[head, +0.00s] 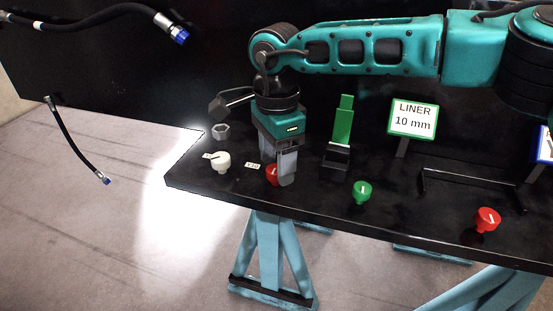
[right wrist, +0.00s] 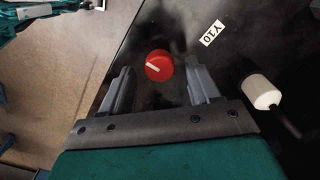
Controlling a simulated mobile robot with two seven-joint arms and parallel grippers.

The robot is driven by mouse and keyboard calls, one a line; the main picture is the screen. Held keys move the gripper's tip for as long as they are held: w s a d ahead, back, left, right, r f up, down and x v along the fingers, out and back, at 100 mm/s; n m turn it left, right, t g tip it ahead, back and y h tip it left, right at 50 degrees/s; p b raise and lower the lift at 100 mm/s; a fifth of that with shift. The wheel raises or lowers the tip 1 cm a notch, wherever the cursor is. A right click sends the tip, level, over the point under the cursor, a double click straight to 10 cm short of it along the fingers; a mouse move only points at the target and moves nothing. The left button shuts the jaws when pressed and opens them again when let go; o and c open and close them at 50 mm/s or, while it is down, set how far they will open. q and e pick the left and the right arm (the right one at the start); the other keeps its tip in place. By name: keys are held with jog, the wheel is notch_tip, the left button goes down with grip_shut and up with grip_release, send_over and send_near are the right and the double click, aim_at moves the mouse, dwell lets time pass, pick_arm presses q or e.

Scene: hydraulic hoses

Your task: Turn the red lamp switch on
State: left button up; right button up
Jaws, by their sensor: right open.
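Two red knobs with a white pointer line stand on the black bench. One red knob (head: 272,175) is at my right gripper (head: 284,174), partly hidden behind its fingers. In the right wrist view this red knob (right wrist: 159,65) lies ahead of the gap between the two open fingers (right wrist: 158,85), with its white line slanting. The fingers look apart from it, and nothing is held. The other red knob (head: 487,219) stands near the front edge at the right. I cannot tell from labels which knob is the lamp switch. My left gripper is not in view.
Hoses hang at left.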

jog(key=shift+f, duration=0.35)
jog(key=shift+c, duration=0.3)
jog(key=c, duration=1)
